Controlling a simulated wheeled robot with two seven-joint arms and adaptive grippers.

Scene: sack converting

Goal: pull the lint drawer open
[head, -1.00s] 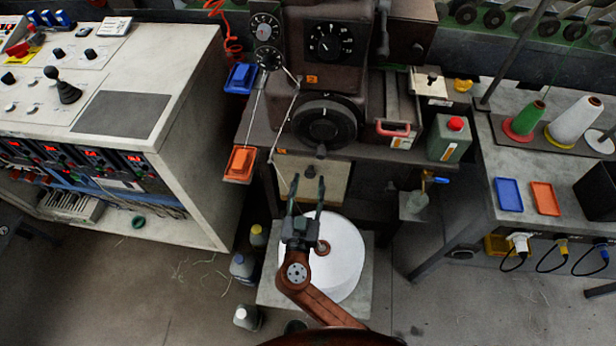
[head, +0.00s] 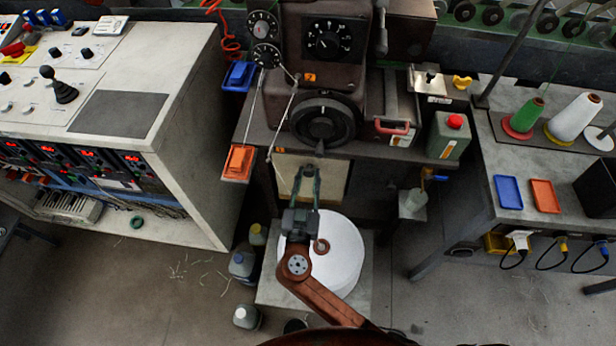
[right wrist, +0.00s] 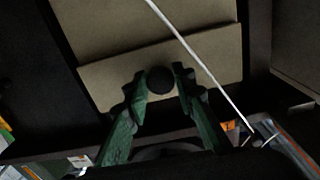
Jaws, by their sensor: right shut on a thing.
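The lint drawer appears as a beige panel (head: 336,178) under the machine's bench, behind my right gripper (head: 308,170). In the right wrist view the beige drawer front (right wrist: 105,82) carries a round dark knob (right wrist: 160,80). The green fingers of my right gripper (right wrist: 160,84) stand on both sides of this knob and are shut on it. In the head view the fingers hide the knob. My left gripper is in neither view.
A white round drum-like object (head: 345,265) stands on a grey block below my right arm. Several bottles (head: 243,264) stand left of it. An orange tray (head: 238,163) hangs at the bench's left. A white cord crosses the right wrist view.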

